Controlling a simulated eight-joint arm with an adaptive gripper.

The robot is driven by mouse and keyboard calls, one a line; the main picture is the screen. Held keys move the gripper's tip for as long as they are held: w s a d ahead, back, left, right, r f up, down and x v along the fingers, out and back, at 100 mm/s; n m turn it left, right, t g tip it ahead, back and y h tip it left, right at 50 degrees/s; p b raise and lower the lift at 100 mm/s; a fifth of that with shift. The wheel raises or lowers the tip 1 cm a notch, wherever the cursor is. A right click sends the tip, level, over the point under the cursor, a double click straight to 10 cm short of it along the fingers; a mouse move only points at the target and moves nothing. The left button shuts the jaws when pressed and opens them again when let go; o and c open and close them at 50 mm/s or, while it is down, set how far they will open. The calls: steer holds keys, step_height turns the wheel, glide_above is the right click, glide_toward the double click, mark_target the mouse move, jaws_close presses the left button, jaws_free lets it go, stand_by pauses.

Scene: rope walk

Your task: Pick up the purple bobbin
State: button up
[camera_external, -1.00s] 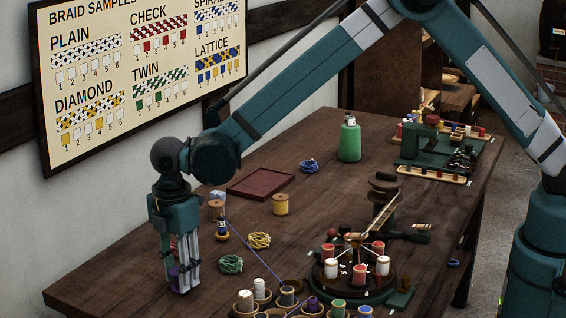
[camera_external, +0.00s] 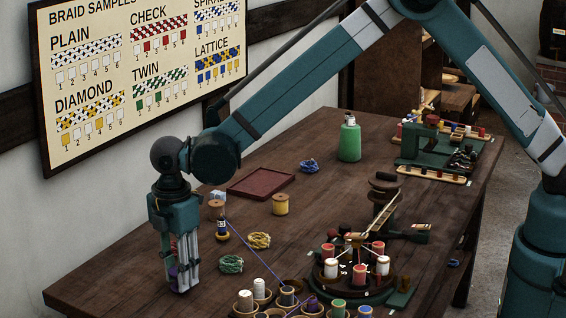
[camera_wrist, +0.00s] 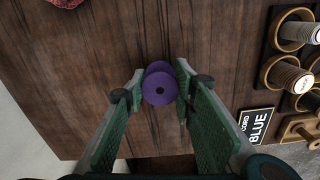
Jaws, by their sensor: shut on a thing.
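The purple bobbin (camera_wrist: 160,86) stands between my gripper's fingertips in the wrist view, near the table's edge. My gripper (camera_wrist: 160,90) is shut on it, with one green-padded finger on each side. In the external view my gripper (camera_external: 180,284) points straight down at the near left part of the table. Only a small purple part of the bobbin (camera_external: 173,271) shows there between the fingers. I cannot tell whether the bobbin still touches the table.
Wooden cups with bobbins (camera_external: 245,300) stand to the right of my gripper, beside a BLUE label (camera_wrist: 256,124). Bare table surrounds the gripper.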

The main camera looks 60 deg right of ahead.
steer(key=shift+r+p, duration=0.5)
steer(key=shift+r, duration=4.45)
